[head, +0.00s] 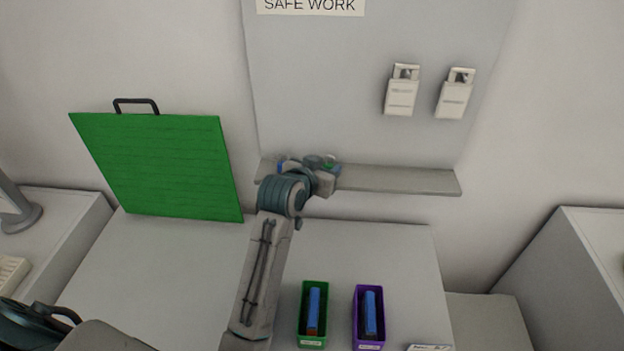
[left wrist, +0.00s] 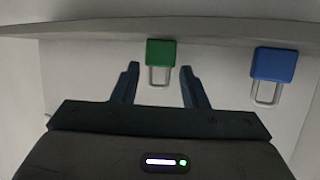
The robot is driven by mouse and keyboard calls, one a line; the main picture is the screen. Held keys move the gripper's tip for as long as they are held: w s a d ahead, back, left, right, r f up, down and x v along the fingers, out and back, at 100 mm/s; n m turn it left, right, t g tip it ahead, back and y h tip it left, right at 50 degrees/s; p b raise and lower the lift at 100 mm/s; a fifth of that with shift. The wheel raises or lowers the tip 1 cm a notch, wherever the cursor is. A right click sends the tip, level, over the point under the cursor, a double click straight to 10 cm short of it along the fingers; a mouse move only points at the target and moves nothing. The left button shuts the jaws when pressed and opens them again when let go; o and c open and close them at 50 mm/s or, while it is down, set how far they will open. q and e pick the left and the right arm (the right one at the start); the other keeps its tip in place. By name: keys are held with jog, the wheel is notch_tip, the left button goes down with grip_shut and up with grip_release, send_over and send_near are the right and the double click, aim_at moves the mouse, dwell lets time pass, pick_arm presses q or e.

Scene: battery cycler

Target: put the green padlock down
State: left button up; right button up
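The green padlock (left wrist: 160,53) is in the left wrist view, between the two fingertips of my left gripper (left wrist: 159,70). A gap shows on each side of it, so the gripper is open around it and not clamped. The padlock is at the grey wall shelf (head: 400,180); its shackle points toward the gripper's palm in the wrist view. In the head view only a small bit of green (head: 330,162) shows beside my left gripper (head: 322,168), and the wrist hides most of the shelf's left part. My right gripper is not in view.
A blue padlock (left wrist: 274,65) is beside the green one, outside the fingers. Two white boxes (head: 401,97) (head: 453,99) hang on the grey board above. A green panel (head: 165,165) leans at left. Green (head: 302,318) and purple (head: 357,318) bins stand on the bench. The shelf's right part is bare.

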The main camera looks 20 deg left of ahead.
pick_arm(q)
jog(key=b+v, duration=0.2)
jog(key=v, duration=0.6)
jog(key=shift+s+b, duration=0.3)
jog(key=shift+s, duration=0.05)
